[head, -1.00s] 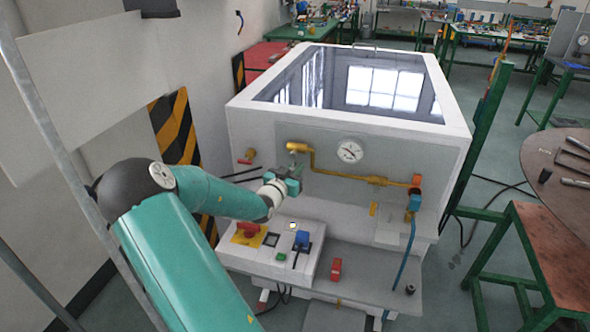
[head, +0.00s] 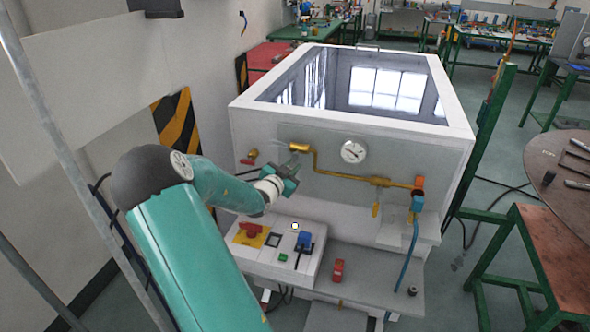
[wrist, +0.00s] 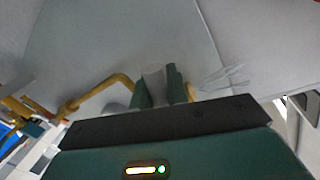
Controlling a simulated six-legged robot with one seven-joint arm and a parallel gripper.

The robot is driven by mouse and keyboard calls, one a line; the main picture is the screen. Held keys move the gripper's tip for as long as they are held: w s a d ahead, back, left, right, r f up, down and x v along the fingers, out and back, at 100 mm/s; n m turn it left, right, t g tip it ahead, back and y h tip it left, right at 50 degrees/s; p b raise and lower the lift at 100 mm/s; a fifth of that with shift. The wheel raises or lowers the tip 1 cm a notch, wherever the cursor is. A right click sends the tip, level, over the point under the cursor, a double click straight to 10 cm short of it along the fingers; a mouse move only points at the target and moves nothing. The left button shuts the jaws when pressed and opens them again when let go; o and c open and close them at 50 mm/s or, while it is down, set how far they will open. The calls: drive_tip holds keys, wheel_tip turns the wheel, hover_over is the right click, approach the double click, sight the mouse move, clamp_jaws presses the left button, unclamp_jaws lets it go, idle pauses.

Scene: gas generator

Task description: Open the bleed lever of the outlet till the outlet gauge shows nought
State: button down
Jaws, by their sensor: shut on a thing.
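The outlet is a brass fitting (head: 299,147) at the left end of a brass pipe on the generator's front. My gripper (head: 293,162) is just below it, shut on the bleed lever, which it mostly hides. In the wrist view a pale grey piece of the lever (wrist: 153,76) stands between the two green fingers. Pale streaks (wrist: 222,77) fan out beside the fingers, like escaping gas. Faint streaks also show left of the fitting in the head view. The round white outlet gauge (head: 353,151) is right of the fitting; its needle is too small to read surely.
A red-handled valve (head: 249,158) is left of my gripper. A yellow lever (head: 376,210) hangs under the brass pipe (head: 345,176). Below is a control box (head: 270,250) with a red switch, and a red object (head: 338,270) is on the ledge.

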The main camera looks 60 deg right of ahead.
drive_tip(key=w+r+m+t+y, duration=0.1)
drive_tip(key=w+r+m, duration=0.3)
drive_tip(key=m, duration=0.7)
drive_tip(key=shift+a+r+m+t+y, duration=0.3)
drive_tip(key=shift+r+t, duration=0.15)
drive_tip(key=shift+t, duration=0.45)
drive_tip(key=shift+r, duration=0.1)
drive_tip(key=c, duration=1.4)
unclamp_jaws()
drive_tip(key=shift+s, duration=0.1)
drive_tip(key=shift+o, duration=0.2)
drive_tip(key=v, duration=1.3)
drive_tip(key=shift+a, duration=0.4)
drive_tip(key=shift+s+r, duration=0.1)
